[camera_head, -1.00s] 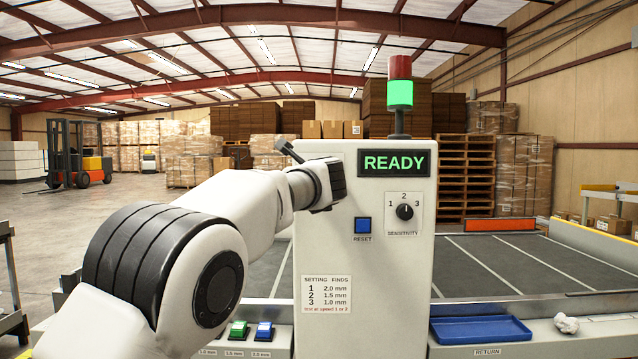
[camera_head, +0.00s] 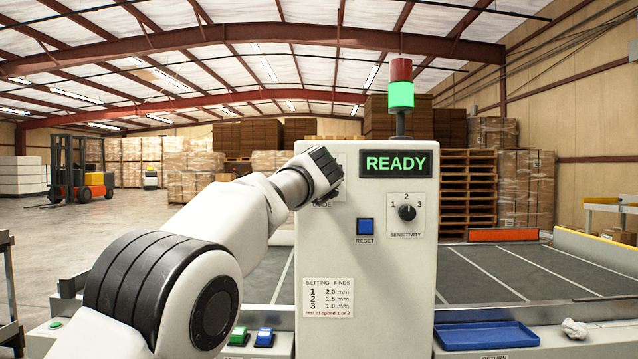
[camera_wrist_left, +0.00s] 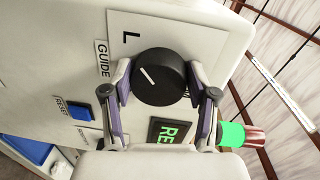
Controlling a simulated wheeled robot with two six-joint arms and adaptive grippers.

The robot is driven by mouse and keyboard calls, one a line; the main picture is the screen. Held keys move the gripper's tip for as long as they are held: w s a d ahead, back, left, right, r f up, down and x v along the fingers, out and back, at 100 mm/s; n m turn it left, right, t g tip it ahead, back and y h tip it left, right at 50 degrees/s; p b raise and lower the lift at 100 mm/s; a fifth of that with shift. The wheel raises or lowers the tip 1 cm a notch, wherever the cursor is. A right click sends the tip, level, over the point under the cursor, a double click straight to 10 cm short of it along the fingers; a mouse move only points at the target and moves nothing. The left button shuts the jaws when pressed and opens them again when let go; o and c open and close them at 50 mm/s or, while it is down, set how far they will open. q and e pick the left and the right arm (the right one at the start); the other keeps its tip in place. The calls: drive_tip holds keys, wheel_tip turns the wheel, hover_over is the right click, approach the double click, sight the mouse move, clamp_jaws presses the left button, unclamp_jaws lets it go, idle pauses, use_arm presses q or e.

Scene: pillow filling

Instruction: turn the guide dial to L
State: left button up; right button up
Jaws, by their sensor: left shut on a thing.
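The guide dial (camera_wrist_left: 161,71) is a round black knob with a white pointer line, on a white plate in the left wrist view. A letter L (camera_wrist_left: 129,39) and a GUIDE label (camera_wrist_left: 103,59) are printed beside it. The pointer line lies on the dial's left part, roughly on the side of the L and GUIDE label; whether it is exactly on L I cannot tell. My left gripper (camera_wrist_left: 159,84) is shut on the dial, one finger on each side. In the head view my wrist hides the dial and fingers. My right gripper is not in view.
The white panel (camera_head: 380,275) carries a READY display (camera_head: 395,164), a blue RESET button (camera_head: 364,227) and a sensitivity dial (camera_head: 407,212). A signal lamp (camera_head: 401,85) glows green on top. A blue tray (camera_head: 485,335) and crumpled white piece (camera_head: 574,328) lie to the right.

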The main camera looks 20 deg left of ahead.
use_arm(q)
drive_tip(key=shift+n, duration=0.5)
drive_tip(key=o, duration=1.2)
drive_tip(key=shift+c, duration=0.2)
drive_tip(key=v, duration=0.7)
drive_tip(key=shift+s+d, duration=0.1)
drive_tip(key=shift+s, duration=0.05)
